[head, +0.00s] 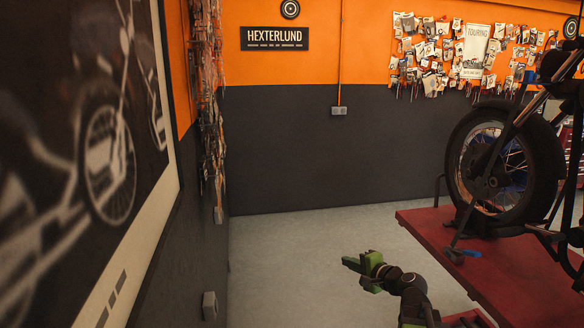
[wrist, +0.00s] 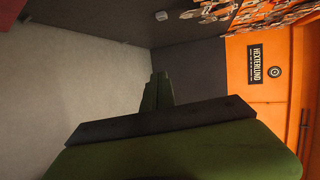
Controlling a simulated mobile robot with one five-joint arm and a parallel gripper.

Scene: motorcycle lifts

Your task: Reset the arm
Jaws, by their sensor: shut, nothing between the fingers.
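My gripper (head: 351,263) has green fingers and a dark wrist. In the head view it is at the lower middle, reaching left over the bare grey floor, to the left of the red lift. In the wrist view my gripper (wrist: 158,90) shows as two green fingertips close together beyond a dark bar. It is shut and holds nothing. The wrist view is turned on its side. My arm runs from the gripper down to the bottom edge of the head view. The gripper touches nothing that I can see.
A red motorcycle lift (head: 500,265) stands at right, carrying a motorcycle wheel (head: 503,165) and a small blue item (head: 472,254). A wall with a large motorcycle picture (head: 85,130) is close on the left. The grey floor (head: 300,250) between them is clear.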

